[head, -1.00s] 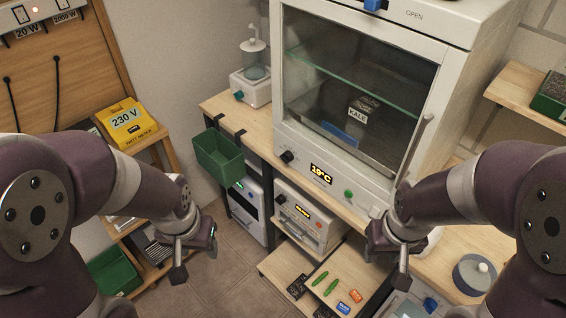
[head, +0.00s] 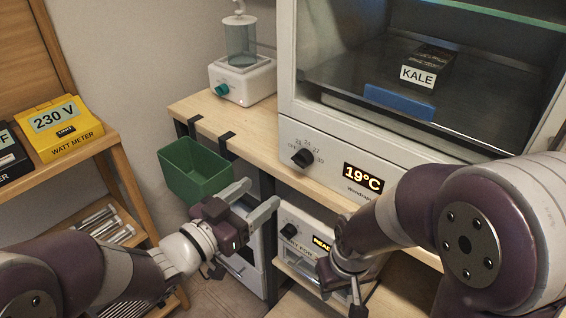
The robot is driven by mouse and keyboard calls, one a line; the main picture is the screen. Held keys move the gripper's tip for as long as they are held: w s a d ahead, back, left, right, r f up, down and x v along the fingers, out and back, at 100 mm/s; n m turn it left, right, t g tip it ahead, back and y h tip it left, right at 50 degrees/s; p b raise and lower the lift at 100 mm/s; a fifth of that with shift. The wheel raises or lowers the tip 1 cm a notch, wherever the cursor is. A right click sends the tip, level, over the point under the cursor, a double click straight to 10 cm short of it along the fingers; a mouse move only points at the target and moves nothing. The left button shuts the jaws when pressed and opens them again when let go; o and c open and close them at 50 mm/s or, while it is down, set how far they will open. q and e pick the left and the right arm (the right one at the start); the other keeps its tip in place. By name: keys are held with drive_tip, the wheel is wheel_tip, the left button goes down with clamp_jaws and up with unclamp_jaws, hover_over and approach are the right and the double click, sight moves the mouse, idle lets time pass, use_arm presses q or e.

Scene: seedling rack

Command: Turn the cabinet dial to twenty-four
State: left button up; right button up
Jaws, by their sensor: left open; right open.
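The white cabinet (head: 400,143) stands on the bench with its glass front shut. Its black dial (head: 303,157) sits at the lower left of the front panel, with small numbers around it that are hard to read. The display (head: 363,178) beside it reads 19°C. My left gripper (head: 257,197) is open and empty, below and left of the dial, apart from it, its fingers pointing up and right. My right gripper (head: 342,292) is open and empty, low in front of the lower appliance, pointing down.
A green bin (head: 196,172) hangs on the bench edge close to my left gripper. A lower appliance (head: 292,219) with its own knob sits under the bench. A watt meter (head: 66,128) stands on the left shelf. A kale box (head: 425,70) is inside the cabinet.

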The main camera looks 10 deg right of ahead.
sight(297, 164)
use_arm(q)
drive_tip(key=b+x, duration=0.1)
drive_tip(key=x, duration=1.1)
drive_tip(key=shift+w+d+f, duration=0.1)
drive_tip(key=shift+w, duration=0.15)
drive_tip(key=c, duration=1)
